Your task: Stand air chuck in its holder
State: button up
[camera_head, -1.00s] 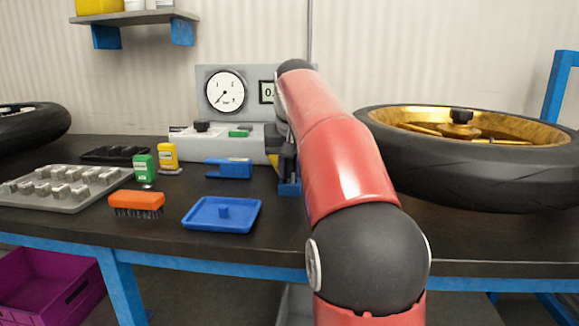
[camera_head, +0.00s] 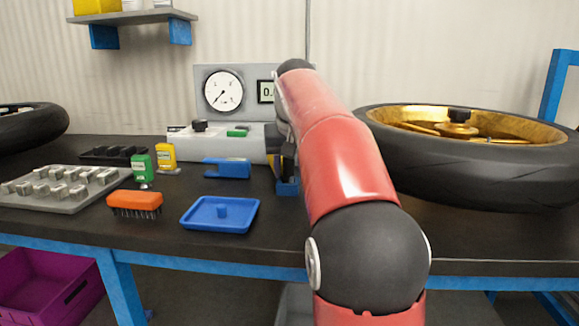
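My red arm reaches away from me over the bench, and its far end is at the grey gauge unit. My gripper (camera_head: 286,158) shows only as a narrow dark strip left of the arm. Its fingers are mostly hidden, so I cannot tell whether it is open or shut. A small blue block (camera_head: 288,187) stands on the bench just below it and looks like part of the holder; the arm hides its right side. I cannot make out the air chuck; it may be behind my arm or in the gripper.
A motorcycle wheel (camera_head: 470,165) with a gold rim lies close on the right. A blue tray (camera_head: 238,222), an orange brush (camera_head: 135,203), a blue bracket (camera_head: 228,168), green (camera_head: 142,168) and yellow (camera_head: 166,156) containers and a grey parts tray (camera_head: 70,203) occupy the left. The front bench strip is clear.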

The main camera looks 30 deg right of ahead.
jog(key=shift+w+a+f, duration=0.2)
jog(key=shift+a+f, duration=0.05)
jog(key=shift+a, duration=0.2)
jog(key=shift+o, duration=0.4)
jog(key=o, duration=0.4)
jog(key=shift+c, duration=0.2)
jog(key=shift+d, duration=0.15)
jog(key=shift+s+d, duration=0.1)
jog(key=shift+d, duration=0.2)
jog(key=shift+a, duration=0.1)
jog(key=shift+r, duration=0.15)
